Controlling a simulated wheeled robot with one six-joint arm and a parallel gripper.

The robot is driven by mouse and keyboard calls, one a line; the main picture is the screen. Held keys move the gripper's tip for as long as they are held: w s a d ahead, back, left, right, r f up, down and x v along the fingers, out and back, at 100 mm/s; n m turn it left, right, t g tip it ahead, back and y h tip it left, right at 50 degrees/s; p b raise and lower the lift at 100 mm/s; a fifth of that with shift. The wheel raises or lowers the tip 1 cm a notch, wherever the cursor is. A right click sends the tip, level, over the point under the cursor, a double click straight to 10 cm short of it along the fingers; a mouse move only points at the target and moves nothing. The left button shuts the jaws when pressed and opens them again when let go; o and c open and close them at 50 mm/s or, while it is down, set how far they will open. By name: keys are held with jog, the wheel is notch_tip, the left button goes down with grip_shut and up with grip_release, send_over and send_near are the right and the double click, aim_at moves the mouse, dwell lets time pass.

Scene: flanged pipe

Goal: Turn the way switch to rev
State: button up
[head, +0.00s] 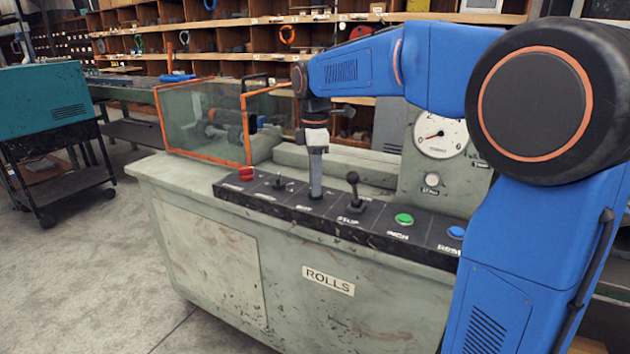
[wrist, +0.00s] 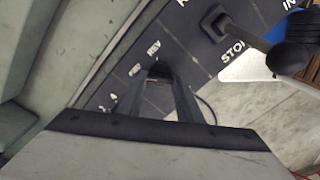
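The way switch (wrist: 158,70) shows in the wrist view as a small dark knob on the black panel, with a REV label beside it and what looks like FWD to the left. Its pointing direction is mostly hidden by my fingers. My gripper (wrist: 160,82) points down at it, with one finger on each side of the knob. I cannot tell whether the fingers touch it. In the head view my gripper (head: 315,190) reaches down to the panel, and its fingers cover the switch there.
The panel (head: 390,240) also carries a red button (head: 246,173), a small toggle (head: 278,182), a black STOP lever (head: 354,190), a green button (head: 404,219) and a blue button (head: 456,232). An orange-framed clear guard (head: 200,125) stands behind left. A dial gauge (head: 440,136) stands behind right.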

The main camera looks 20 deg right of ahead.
jog(key=shift+c, duration=1)
jog(key=shift+m, duration=0.3)
jog(key=m, duration=0.9)
jog(key=shift+w+m, duration=0.1)
jog(key=shift+m, duration=0.3)
jog(key=shift+d+m, duration=0.1)
jog(key=shift+m, duration=1.8)
jog(key=o, duration=1.1)
